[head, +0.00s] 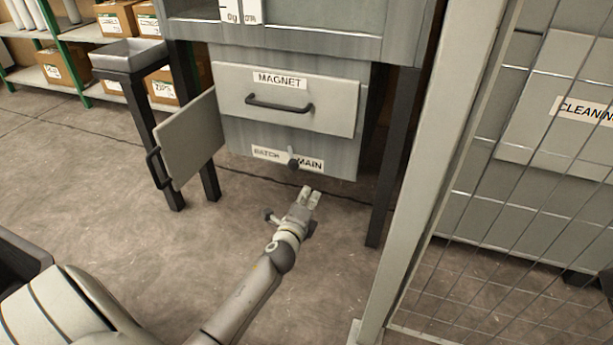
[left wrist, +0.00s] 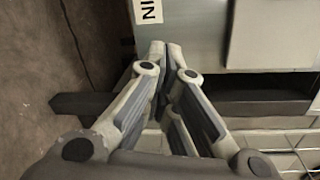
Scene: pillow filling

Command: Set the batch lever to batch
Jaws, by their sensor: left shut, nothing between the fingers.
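The batch lever (head: 292,157) is a small dark knob with a light pointer on the lower front of the grey machine. Its pointer stands roughly upright between the words BATCH and MAIN on the label (head: 309,165). My left gripper (head: 311,194) is shut and empty, below and slightly right of the lever, apart from it. In the left wrist view the fingers (left wrist: 167,48) are together, next to the end of the label (left wrist: 148,12); the lever is not in that view. My right gripper is not in view.
A MAGNET drawer (head: 330,105) with a dark handle sits above the lever. A small door (head: 195,140) hangs open at left. Dark legs (head: 392,170) and a pale post (head: 415,190) with wire mesh stand at right. The floor in front is clear.

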